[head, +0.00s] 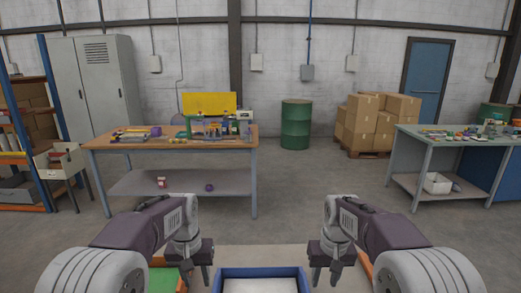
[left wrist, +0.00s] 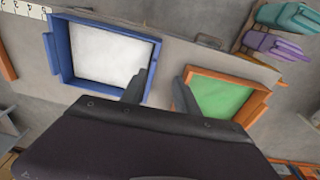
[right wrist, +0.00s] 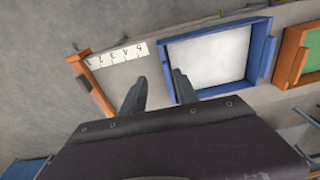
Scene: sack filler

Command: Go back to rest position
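My left gripper (head: 197,276) is at the bottom of the head view, left of the blue-rimmed tray. Its fingers (left wrist: 155,92) are spread apart with nothing between them in the left wrist view. My right gripper (head: 325,274) is at the bottom of the head view, right of the same tray. Its fingers (right wrist: 157,92) are also apart and empty in the right wrist view. Both grippers hang above the surface with the trays, touching nothing that I can see.
A blue-rimmed tray (head: 217,275) with a white inside lies between my grippers. An orange-rimmed tray (left wrist: 181,97) with a green inside is beside it. A wooden workbench (head: 110,145) stands ahead left, a grey-green bench (head: 410,133) at right. Open floor (head: 310,185) lies between.

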